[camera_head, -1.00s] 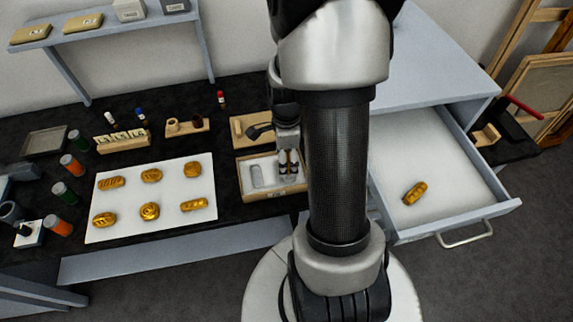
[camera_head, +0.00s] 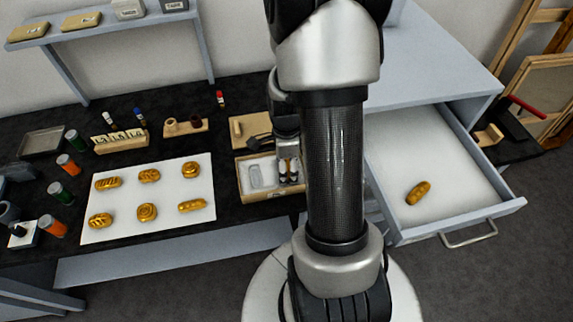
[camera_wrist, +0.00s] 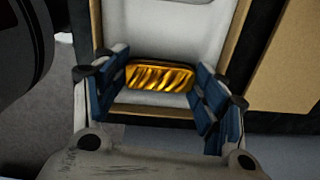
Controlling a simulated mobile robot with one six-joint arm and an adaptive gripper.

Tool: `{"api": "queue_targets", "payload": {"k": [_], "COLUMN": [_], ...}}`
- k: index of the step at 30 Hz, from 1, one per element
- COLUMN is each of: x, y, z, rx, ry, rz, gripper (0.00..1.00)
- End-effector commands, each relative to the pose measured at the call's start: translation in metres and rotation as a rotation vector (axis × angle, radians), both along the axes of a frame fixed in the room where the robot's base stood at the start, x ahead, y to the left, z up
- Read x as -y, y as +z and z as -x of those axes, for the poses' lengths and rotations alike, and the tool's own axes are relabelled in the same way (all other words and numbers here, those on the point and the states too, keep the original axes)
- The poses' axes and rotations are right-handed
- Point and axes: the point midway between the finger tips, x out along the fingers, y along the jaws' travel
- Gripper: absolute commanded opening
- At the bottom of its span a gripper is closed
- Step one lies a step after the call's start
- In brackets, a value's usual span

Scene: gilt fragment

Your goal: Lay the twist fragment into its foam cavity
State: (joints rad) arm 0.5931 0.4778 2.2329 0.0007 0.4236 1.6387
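The twist fragment (camera_wrist: 160,77), a gold piece with slanting ridges, sits between the blue-padded fingers of my gripper (camera_wrist: 162,88) in the wrist view. Both finger pads appear to touch its ends. In the head view my gripper (camera_head: 289,178) points down over the right part of a wooden box with a white foam insert (camera_head: 271,167). An outlined cavity (camera_head: 256,176) shows empty left of the fingers. Whether the fragment touches the foam is hard to tell.
A white sheet (camera_head: 168,195) with several gold pieces lies left of the box. An open drawer (camera_head: 455,165) at right holds another gold piece (camera_head: 418,193). A wooden tray (camera_head: 237,131) with a dark tool lies just behind the box. Bottles stand far left.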

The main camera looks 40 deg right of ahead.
Motion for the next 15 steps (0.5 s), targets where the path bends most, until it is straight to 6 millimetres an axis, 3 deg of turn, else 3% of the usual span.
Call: {"api": "queue_targets", "payload": {"k": [15], "x": [-0.0027], "y": [-0.0047], "z": [0.0041], "rx": [-0.012], "ry": [0.000], "rz": [-0.008], "gripper": [0.69]}}
